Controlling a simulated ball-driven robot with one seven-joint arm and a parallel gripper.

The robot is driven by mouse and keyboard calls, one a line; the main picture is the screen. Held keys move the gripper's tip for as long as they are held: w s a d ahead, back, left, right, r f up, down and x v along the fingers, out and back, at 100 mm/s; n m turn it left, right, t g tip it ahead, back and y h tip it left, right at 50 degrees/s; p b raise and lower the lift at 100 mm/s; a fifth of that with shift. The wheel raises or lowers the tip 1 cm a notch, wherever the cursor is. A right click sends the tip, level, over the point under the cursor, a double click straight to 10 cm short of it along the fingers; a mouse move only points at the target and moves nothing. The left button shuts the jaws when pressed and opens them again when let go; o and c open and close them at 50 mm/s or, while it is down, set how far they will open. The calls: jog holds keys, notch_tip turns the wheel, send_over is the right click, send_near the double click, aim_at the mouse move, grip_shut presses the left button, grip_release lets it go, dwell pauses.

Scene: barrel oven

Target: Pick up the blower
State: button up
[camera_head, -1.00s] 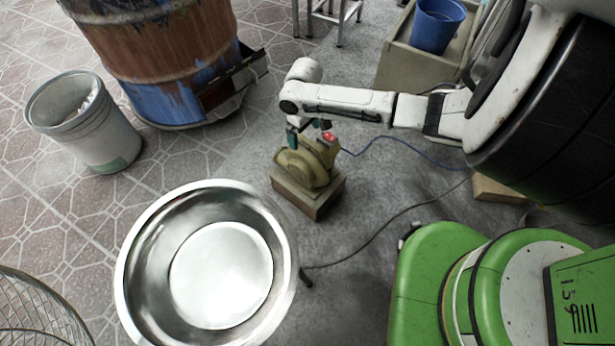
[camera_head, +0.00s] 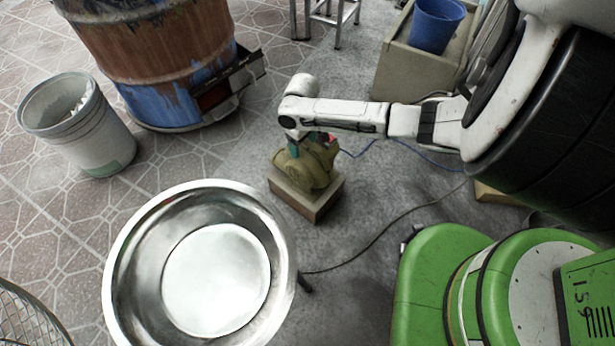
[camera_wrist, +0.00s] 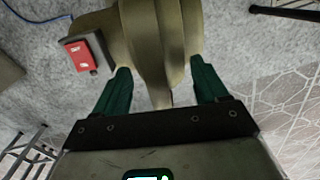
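The blower (camera_head: 311,168) is an olive-tan snail-shaped housing with a red switch. It rests on a tan block (camera_head: 302,197) on the grey floor. In the wrist view the blower (camera_wrist: 155,40) fills the upper middle, with its red switch box (camera_wrist: 84,54) at the left. My gripper (camera_wrist: 160,90) is open, with one green finger on each side of the blower's rounded body. I cannot tell whether the fingers touch it. In the head view my gripper (camera_head: 297,146) is at the top of the blower and partly hidden by my wrist.
A large metal bowl (camera_head: 120,255) stands in front left of the blower. A rusty barrel (camera_head: 165,50) and a grey bin (camera_head: 105,135) are behind left. A blue bucket (camera_head: 436,25) sits in a box at the back right. Cables cross the floor at right.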

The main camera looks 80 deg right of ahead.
jog(key=c, duration=0.9)
jog(key=shift+w+d+r, duration=0.1)
jog(key=shift+d+r, duration=0.1)
jog(key=shift+r, duration=0.05)
jog(key=shift+c, duration=0.5)
jog(key=shift+r, duration=0.15)
